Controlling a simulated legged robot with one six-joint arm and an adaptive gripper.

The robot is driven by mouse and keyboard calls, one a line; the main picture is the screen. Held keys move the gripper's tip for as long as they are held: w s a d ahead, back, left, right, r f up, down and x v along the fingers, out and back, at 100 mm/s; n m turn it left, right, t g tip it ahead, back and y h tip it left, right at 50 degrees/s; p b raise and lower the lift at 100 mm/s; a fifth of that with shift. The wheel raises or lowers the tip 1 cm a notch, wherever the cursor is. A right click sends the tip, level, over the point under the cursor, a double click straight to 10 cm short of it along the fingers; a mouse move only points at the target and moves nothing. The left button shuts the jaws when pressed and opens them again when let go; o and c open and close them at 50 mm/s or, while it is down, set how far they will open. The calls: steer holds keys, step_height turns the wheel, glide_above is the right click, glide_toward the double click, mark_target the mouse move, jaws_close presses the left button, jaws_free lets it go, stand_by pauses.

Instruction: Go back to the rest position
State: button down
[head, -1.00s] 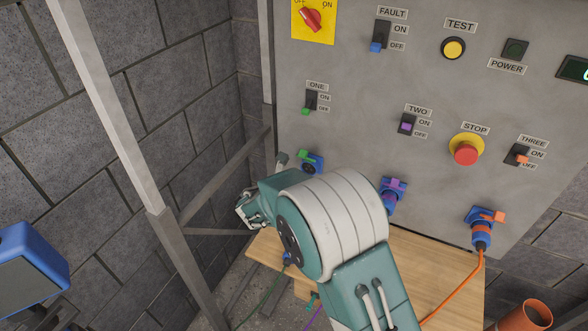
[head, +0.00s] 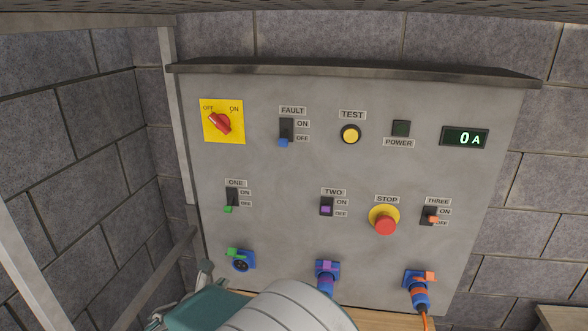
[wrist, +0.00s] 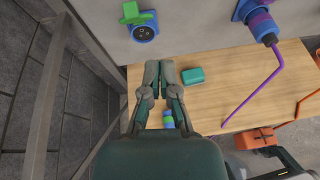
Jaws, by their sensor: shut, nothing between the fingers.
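My gripper (wrist: 160,70) is shut and empty, its fingertips close together in front of the wooden table in the wrist view. In the head view only part of it shows at the lower left edge, beside my teal and white arm. The left socket (wrist: 143,27), with its green flap open, is empty and lies ahead of the fingertips, apart from them. A blue and green plug (wrist: 168,119) shows low between the finger linkages, apart from the fingertips.
The grey panel (head: 270,215) carries switches, a red stop button (head: 386,225) and a display reading 0 A (head: 465,138). Plugs sit in the middle socket (head: 327,272) and right socket (head: 418,288). A grey frame stands left.

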steer(key=s+d+r+m+g+h, duration=0.1)
steer(key=d+r+m+g, duration=0.15)
steer(key=d+m, duration=0.45)
steer(key=s+d+r+m+g+h, duration=0.1)
steer(key=d+r+m+g, duration=0.15)
steer(key=d, duration=0.85)
steer(key=s+d+r+m+g+h, duration=0.1)
steer(key=s+d+r+m+h, duration=0.1)
steer(key=d+r+m, duration=0.5)
steer(key=s+d+m+g+y, duration=0.1)
steer(key=s+d+m+y, duration=0.2)
steer(key=s+d+m, duration=0.3)
steer(key=s+d+m+g+y, duration=0.1)
steer(key=s+d+m+y, duration=0.2)
steer(key=s+d+m, duration=0.3)
steer(key=s+m, duration=0.4)
steer(key=s, duration=0.2)
steer(key=shift+f+m, duration=0.2)
steer(key=shift+m, duration=0.15)
steer(key=shift+a, duration=0.15)
